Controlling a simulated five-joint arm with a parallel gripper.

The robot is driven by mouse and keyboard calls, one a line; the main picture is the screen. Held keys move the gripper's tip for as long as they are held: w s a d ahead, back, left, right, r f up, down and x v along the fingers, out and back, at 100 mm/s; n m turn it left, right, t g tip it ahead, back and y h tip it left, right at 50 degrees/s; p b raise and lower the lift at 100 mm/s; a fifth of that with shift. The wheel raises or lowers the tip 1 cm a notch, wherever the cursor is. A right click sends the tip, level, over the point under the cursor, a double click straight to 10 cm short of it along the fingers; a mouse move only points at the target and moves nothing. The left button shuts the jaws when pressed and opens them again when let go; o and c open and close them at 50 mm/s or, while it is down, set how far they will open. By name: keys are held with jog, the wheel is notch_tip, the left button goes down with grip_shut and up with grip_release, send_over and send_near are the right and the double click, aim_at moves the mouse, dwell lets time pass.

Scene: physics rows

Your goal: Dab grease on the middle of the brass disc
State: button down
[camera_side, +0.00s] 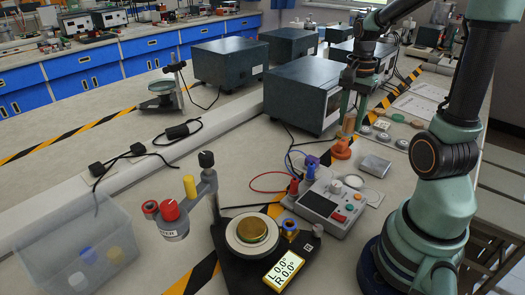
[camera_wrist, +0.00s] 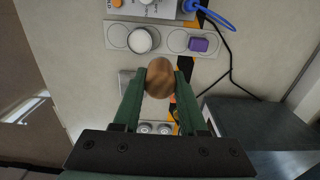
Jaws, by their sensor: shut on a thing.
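The brass disc (camera_side: 254,230) lies flat in a pale ring on a black stand at the front middle of the side view. My gripper (camera_side: 352,106) is well behind it and to its right, near the dark boxes. In the wrist view my green jaws (camera_wrist: 160,88) are shut on a round-topped brown wooden piece (camera_wrist: 159,76), which looks like a handle. It also shows below the jaws in the side view (camera_side: 348,124). Its lower end is hidden, and I cannot tell whether it carries grease. I cannot pick out a grease pot for sure.
A grey control box (camera_side: 327,205) with leads stands right of the brass disc. A post with red and yellow knobs (camera_side: 170,211) stands left of it. A clear bin (camera_side: 82,245) is at front left. A dark instrument box (camera_side: 304,92) stands left of my gripper.

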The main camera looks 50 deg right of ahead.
jog(key=shift+s+a+f, duration=0.1)
jog(key=shift+s+f, duration=0.7)
jog(key=shift+f, duration=1.35)
jog(key=shift+s+d+f, duration=0.1)
jog(key=shift+s+f, duration=0.7)
jog(key=shift+f, duration=1.35)
jog(key=shift+s+a+f, duration=0.1)
jog(key=shift+s+f, duration=0.7)
jog(key=shift+f, duration=1.35)
jog(key=shift+f, duration=0.6)
notch_tip(320, 180, up, 7)
jog(key=w+a+r+n, duration=0.4)
jog(key=w+a+n, duration=0.2)
jog(key=a+n, duration=0.3)
jog(key=w+a+r+n, duration=0.4)
jog(key=w+a+n, duration=0.3)
jog(key=a+n, duration=0.2)
jog(key=shift+a, duration=1.15)
